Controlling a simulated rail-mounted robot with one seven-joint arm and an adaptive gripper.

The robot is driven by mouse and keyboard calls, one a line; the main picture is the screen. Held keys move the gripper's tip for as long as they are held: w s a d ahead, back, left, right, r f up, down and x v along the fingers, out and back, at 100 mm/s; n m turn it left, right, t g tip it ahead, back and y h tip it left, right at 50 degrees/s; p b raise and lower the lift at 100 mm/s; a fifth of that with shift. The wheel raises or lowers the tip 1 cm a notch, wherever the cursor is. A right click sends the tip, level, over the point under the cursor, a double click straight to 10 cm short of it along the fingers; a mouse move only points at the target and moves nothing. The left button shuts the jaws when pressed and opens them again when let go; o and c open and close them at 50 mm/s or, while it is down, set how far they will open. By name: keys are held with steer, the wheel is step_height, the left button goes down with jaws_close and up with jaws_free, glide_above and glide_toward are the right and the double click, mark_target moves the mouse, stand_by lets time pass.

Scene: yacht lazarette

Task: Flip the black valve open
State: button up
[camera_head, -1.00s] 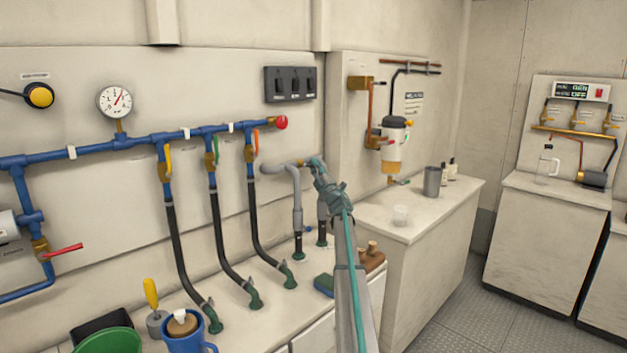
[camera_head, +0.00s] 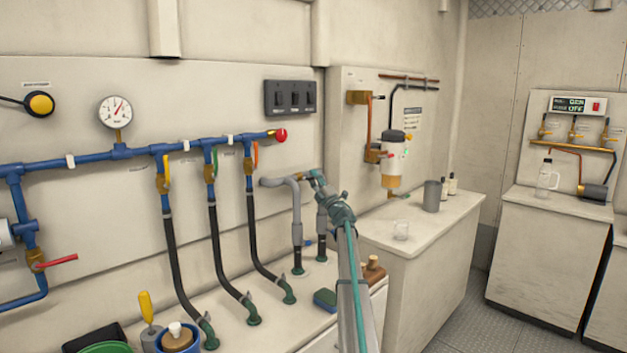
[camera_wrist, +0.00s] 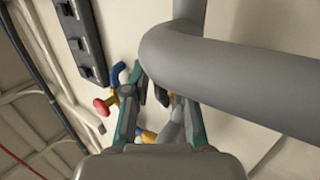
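A small dark piece (camera_wrist: 162,95), possibly the black valve's handle, shows between the fingers. I cannot tell whether a finger touches it. A grey fitting (camera_wrist: 178,122) lies near the right finger. In the head view my gripper and arm hide this spot, and no black handle shows clearly there.
The thick grey pipe (camera_wrist: 230,75) crosses close over the fingers. A red knob (camera_wrist: 102,106) and a black switch box (camera_wrist: 82,40) lie left. In the head view, the blue manifold (camera_head: 120,152) has coloured handles and black hoses.

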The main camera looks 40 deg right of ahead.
steer(key=v, duration=1.2)
stand_by(0.4)
